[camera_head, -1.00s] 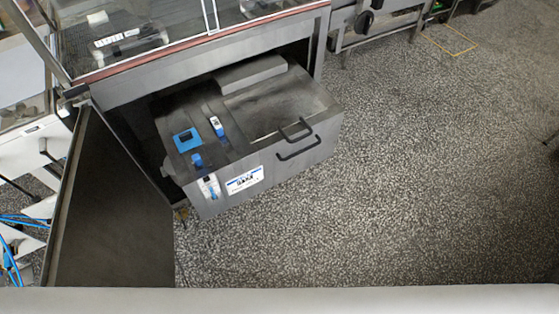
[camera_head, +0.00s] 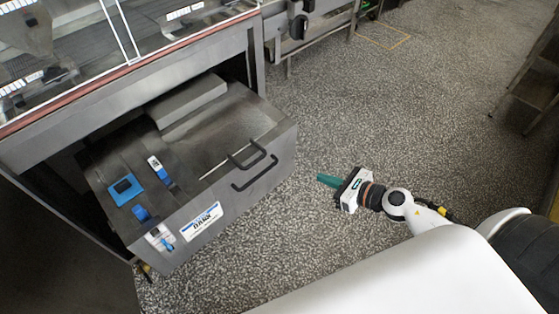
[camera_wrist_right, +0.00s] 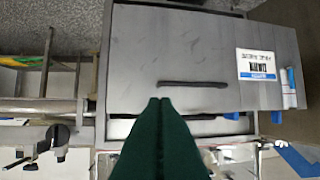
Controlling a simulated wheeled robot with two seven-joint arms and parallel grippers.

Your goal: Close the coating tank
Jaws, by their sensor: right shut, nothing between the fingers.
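The coating tank (camera_head: 225,205) is a grey metal box pulled out like a drawer from the machine's lower bay. My left gripper is not in view.
The machine frame (camera_head: 150,88) with glass panels stands above and behind the tank. A dark open door panel (camera_head: 60,255) is at the lower left. Speckled floor (camera_head: 400,110) to the right is clear. A ladder-like frame (camera_head: 535,90) stands at the far right.

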